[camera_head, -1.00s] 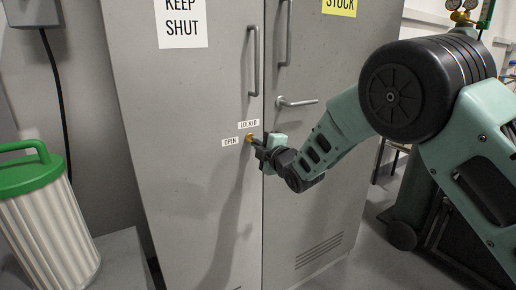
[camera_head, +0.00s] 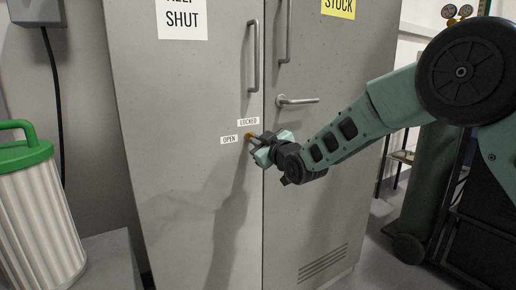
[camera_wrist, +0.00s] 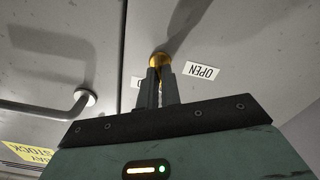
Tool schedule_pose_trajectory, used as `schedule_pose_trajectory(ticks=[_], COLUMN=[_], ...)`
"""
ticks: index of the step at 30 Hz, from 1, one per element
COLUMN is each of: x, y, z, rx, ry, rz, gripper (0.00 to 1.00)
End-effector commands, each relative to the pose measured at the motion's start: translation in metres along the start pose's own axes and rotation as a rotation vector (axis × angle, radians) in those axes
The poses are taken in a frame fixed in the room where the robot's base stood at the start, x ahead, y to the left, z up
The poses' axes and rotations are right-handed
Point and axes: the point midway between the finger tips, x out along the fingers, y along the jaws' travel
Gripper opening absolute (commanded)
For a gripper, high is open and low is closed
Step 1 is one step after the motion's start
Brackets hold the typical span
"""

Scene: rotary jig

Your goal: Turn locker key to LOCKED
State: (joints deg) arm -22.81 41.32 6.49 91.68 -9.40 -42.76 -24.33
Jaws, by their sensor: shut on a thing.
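The brass locker key and lock (camera_head: 248,136) are on the left door of the grey locker (camera_head: 190,90). The brass also shows in the wrist view (camera_wrist: 158,60). My gripper (camera_head: 256,140) is shut on the key, its two dark fingers (camera_wrist: 158,80) close together just in front of the brass. The fingers hide most of the key, so its exact angle cannot be told. The LOCKED label (camera_head: 248,121) is above the lock and the OPEN label (camera_head: 229,139) is left of it. The wrist view shows OPEN (camera_wrist: 202,71) upside down; the LOCKED label is mostly hidden there.
A lever handle (camera_head: 298,101) sticks out from the right door, above and right of my gripper. Two upright bar handles are higher up. A ribbed bin with a green lid (camera_head: 22,150) stands at the left. The door below the lock is clear.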

Motion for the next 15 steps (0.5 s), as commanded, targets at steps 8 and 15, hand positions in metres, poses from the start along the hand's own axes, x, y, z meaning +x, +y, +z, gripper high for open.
schedule_pose_trajectory(ticks=[8,15], x=[-0.0003,-0.0002], y=[-0.0003,-0.0003], z=[0.0031,0.0024], rx=[0.239,0.386], ry=[-0.003,-0.002], rz=[0.001,0.001], gripper=[0.00,0.00])
